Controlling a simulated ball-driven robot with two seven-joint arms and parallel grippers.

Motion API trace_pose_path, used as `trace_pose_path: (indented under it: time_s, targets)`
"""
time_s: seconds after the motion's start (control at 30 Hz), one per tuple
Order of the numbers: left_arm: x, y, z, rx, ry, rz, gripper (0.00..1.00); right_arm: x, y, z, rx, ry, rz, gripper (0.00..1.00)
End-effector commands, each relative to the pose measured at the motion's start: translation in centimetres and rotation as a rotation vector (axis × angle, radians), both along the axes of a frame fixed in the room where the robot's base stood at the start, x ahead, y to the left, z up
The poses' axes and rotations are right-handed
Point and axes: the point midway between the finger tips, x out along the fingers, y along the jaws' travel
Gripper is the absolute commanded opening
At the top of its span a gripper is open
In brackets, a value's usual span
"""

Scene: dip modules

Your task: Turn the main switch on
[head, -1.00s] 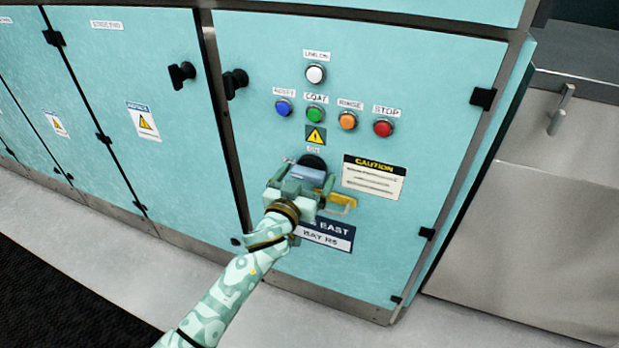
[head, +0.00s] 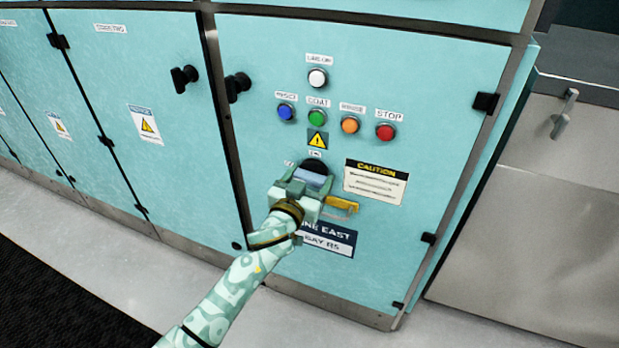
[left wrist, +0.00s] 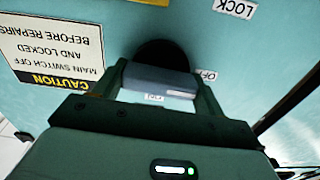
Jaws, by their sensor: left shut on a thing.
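The main switch has a round black base on the teal cabinet door, seen in the head view (head: 315,166). Its blue-grey bar handle (left wrist: 158,82) lies across between my left gripper's fingers in the left wrist view. My left gripper (head: 308,180) is shut on this handle, one finger at each end. The head view shows an illegible small label above the switch. In the inverted wrist view, an OFF label (left wrist: 207,76) is beside the handle, and a partly hidden label (left wrist: 153,97) shows between the fingers. I cannot tell which mark the handle points to. My right gripper is out of view.
A yellow bar (head: 342,205) sticks out just right of my gripper. Push buttons, including a red one (head: 385,132), sit above. A caution plate (head: 375,182) is to the right. Black door handles (head: 237,86) protrude at upper left.

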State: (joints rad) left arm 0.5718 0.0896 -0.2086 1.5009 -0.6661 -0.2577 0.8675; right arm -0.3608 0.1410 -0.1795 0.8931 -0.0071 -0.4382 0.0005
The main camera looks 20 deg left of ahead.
Motion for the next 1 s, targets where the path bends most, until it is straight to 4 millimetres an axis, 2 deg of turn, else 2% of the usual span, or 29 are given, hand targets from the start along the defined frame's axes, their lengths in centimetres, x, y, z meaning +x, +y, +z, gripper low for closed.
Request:
trace_pose_path:
  time_s: [0.27,0.8,1.0]
  targets:
    - [-0.04,-0.03,0.06,0.182,-0.005,0.001,0.48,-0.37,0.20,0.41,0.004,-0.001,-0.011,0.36]
    - [-0.05,-0.14,-0.15,0.693,-0.021,-0.001,0.48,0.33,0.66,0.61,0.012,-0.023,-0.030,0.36]
    - [-0.05,-0.17,-0.21,0.883,-0.028,-0.001,0.48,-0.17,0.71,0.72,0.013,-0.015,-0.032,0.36]
